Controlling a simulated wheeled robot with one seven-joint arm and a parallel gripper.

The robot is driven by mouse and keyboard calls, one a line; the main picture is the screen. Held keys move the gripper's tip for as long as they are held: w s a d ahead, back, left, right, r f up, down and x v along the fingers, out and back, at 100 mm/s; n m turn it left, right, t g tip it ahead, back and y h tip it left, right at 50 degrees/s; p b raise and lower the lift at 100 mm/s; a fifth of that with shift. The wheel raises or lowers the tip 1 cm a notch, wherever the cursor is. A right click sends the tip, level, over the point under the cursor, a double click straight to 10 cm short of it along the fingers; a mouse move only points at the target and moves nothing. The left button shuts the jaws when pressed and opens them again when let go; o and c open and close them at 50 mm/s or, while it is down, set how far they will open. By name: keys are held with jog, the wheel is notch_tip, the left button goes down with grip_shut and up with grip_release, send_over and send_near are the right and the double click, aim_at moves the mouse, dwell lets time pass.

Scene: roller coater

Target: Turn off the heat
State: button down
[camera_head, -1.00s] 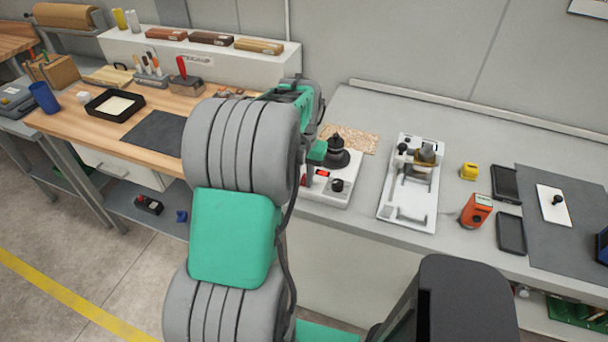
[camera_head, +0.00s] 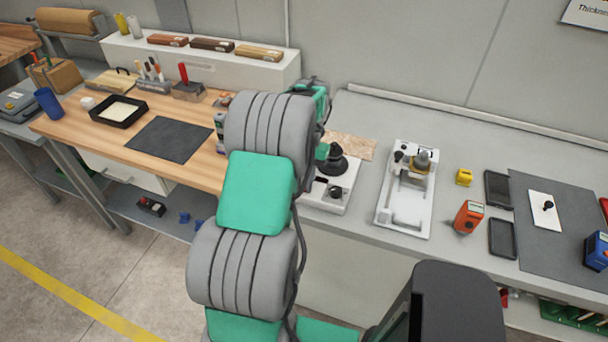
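A white bench unit (camera_head: 343,181) stands on the grey counter, just right of my arm. Its front has a dark knob (camera_head: 335,192) and a small switch (camera_head: 319,187) that now looks dark. A black rounded part (camera_head: 337,161) sits on top of the unit. The left part of the unit is hidden behind my arm. My arm reaches up over the bench, and a small green part (camera_head: 322,151), perhaps of my wrist, shows right beside the black part. My gripper's fingers cannot be made out.
A white tray-like fixture (camera_head: 403,213) stands right of the unit. Further right are a yellow block (camera_head: 463,177), an orange meter (camera_head: 468,217), black trays and a dark mat (camera_head: 575,240). The wooden bench (camera_head: 205,170) with tools is at left.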

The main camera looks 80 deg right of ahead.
dwell(0.3)
jog(key=c, duration=1.2)
grip_release()
jog(key=shift+c, duration=0.2)
jog(key=b+v, duration=0.1)
jog(key=v, duration=0.7)
jog(key=shift+d, duration=0.1)
